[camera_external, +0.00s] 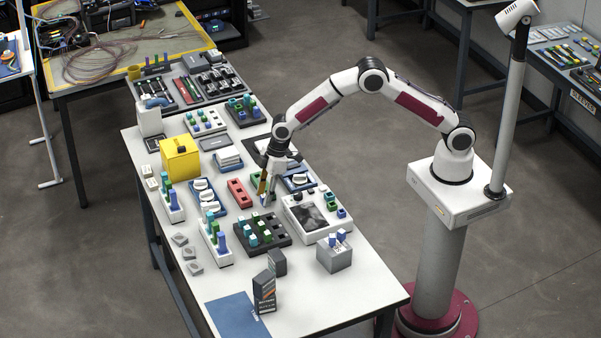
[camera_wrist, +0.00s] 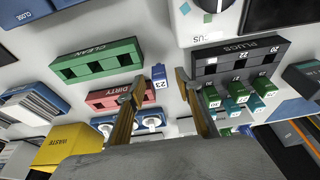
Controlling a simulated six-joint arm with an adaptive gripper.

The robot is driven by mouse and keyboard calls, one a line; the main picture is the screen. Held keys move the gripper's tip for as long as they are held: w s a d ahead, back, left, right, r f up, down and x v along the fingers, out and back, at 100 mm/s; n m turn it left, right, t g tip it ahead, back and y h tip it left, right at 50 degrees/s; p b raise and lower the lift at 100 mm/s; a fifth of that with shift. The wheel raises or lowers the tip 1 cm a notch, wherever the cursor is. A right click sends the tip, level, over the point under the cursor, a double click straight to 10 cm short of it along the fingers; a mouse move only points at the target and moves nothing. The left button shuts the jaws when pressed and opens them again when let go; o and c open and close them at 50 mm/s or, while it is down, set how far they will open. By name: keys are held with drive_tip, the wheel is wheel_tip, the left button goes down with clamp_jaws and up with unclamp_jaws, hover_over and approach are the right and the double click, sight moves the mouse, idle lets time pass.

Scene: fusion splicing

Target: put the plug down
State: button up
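A small blue plug with a white label 23 (camera_wrist: 159,77) shows between my fingertips in the wrist view. It appears to be on the white table, with a gap to each finger. My gripper (camera_wrist: 155,92) is open, with one finger on each side of the plug. In the external view my gripper (camera_external: 267,192) points down, low over the middle of the table; the plug is too small to make out clearly there. The dark PLUGS tray (camera_wrist: 238,48) is right of the plug, with several blue and green plugs and some empty slots.
The red DIRTY holder (camera_wrist: 106,99) and green CLEAN holder (camera_wrist: 98,58) lie left of the plug. A white device with a screen (camera_external: 314,214) stands right of my gripper. A yellow WASTE box (camera_external: 180,159) stands farther left. Free table is narrow here.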

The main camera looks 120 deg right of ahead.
clamp_jaws()
idle(0.3)
wheel_tip(320, 180, up, 10)
idle(0.8)
idle(0.4)
